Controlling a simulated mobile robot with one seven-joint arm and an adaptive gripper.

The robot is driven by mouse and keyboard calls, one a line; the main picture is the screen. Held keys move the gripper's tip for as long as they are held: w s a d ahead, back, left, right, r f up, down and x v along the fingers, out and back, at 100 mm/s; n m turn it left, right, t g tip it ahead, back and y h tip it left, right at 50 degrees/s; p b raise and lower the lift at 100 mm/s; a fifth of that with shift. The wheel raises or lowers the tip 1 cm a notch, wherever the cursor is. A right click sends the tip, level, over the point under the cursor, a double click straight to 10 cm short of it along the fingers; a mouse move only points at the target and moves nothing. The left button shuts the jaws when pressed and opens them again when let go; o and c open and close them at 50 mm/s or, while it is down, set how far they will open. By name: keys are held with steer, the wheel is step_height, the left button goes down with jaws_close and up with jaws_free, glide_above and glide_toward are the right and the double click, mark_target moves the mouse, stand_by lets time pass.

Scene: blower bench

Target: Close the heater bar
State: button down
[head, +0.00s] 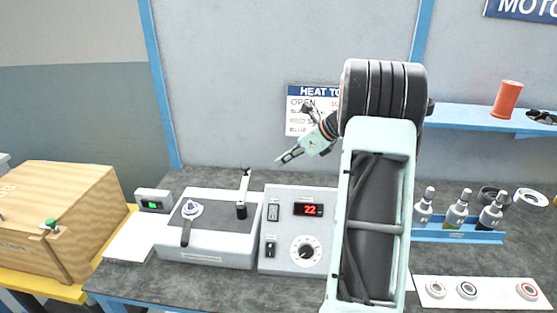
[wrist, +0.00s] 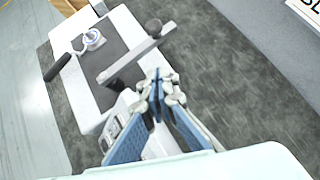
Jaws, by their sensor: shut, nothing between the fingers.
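The heater bar (head: 243,190) stands raised at the right end of the white heating unit (head: 215,252), light grey with a dark part low down. In the wrist view the heater bar (wrist: 130,60) runs slantwise above the unit's dark top, with a dark knob at its upper end. My gripper (head: 279,161) is in the air to the right of the bar and higher than the unit. In the wrist view my gripper (wrist: 157,82) has its fingers together, empty, beside the bar and apart from it as far as I can tell.
A control box (head: 297,257) with a red 22 display stands right of the unit. A dark lever (head: 186,232) and a round blue-white part (head: 192,208) sit on the unit's left. A wooden crate (head: 75,215) is at left, a blue bottle rack (head: 458,235) at right.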

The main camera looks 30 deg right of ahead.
glide_toward(247, 174)
step_height(247, 174, down, 3)
steer(key=shift+w+a+p, duration=0.25)
steer(key=shift+w+a, duration=0.15)
steer(key=shift+w, duration=0.2)
steer(key=shift+w+a+p, duration=0.2)
steer(key=shift+w+a, duration=0.25)
steer(key=shift+w, duration=0.15)
steer(key=shift+w, duration=0.1)
